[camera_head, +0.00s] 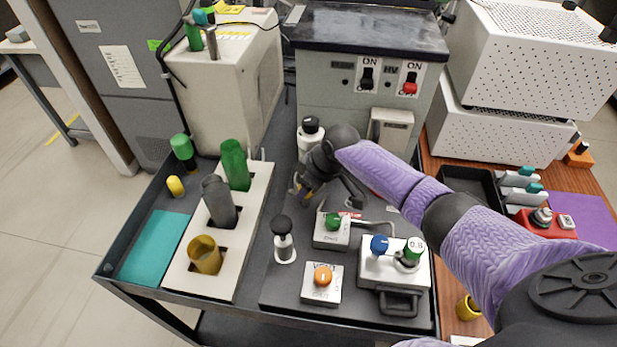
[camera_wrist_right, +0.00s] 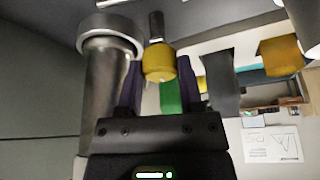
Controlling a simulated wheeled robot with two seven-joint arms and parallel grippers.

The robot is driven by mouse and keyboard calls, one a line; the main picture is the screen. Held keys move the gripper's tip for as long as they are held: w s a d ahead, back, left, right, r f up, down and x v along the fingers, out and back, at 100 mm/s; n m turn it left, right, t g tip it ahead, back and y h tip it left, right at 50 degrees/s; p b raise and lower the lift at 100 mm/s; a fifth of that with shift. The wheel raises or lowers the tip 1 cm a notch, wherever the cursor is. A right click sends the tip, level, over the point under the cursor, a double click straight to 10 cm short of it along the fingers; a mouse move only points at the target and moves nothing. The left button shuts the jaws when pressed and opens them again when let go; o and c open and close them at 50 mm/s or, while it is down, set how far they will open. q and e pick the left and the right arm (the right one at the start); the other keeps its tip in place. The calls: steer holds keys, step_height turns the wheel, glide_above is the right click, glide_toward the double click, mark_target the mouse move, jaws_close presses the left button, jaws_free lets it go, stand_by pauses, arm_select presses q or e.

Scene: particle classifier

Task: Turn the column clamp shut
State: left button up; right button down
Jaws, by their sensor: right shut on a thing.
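My right gripper (camera_head: 308,192) reaches in from the right, low over the cart beside a white post with a black top (camera_head: 311,130). In the right wrist view its two dark fingers (camera_wrist_right: 160,85) are shut on a yellow knob (camera_wrist_right: 160,62) with a black stem, which seems to be the column clamp's. A thick metallic cylinder with a pale ring (camera_wrist_right: 108,80) stands just left of the fingers there. In the head view the gripper and wrist hide most of the clamp, so its angle cannot be told. My left gripper is not in view.
A white rack (camera_head: 178,283) holds green, grey and yellow tubes at left. A black-knobbed post (camera_head: 283,240), an orange-button box (camera_head: 322,284) and a white device with blue and green knobs (camera_head: 393,265) stand near the front. A switch cabinet (camera_head: 345,110) stands behind.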

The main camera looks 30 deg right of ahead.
steer(key=m+p, duration=0.2)
steer(key=m+h+p, duration=0.1)
steer(key=p, duration=0.1)
steer(key=shift+a+r+m, duration=0.15)
steer(key=shift+r+m, duration=0.15)
steer(key=shift+m, duration=0.1)
steer(key=shift+m+h+p, duration=0.5)
steer(key=shift+m+p, duration=0.25)
steer(key=shift+m, duration=0.15)
steer(key=shift+f+m+h+p, duration=0.15)
steer(key=shift+m+h+p, duration=0.25)
steer(key=shift+m, duration=0.5)
steer(key=shift+a+m+h+p, duration=0.1)
steer(key=shift+m+h+p, duration=0.3)
steer(key=shift+m, duration=0.6)
steer(key=shift+f+m, duration=0.1)
steer(key=shift+m, duration=0.6)
steer(key=shift+h, duration=0.3)
steer(key=shift+m, duration=0.3)
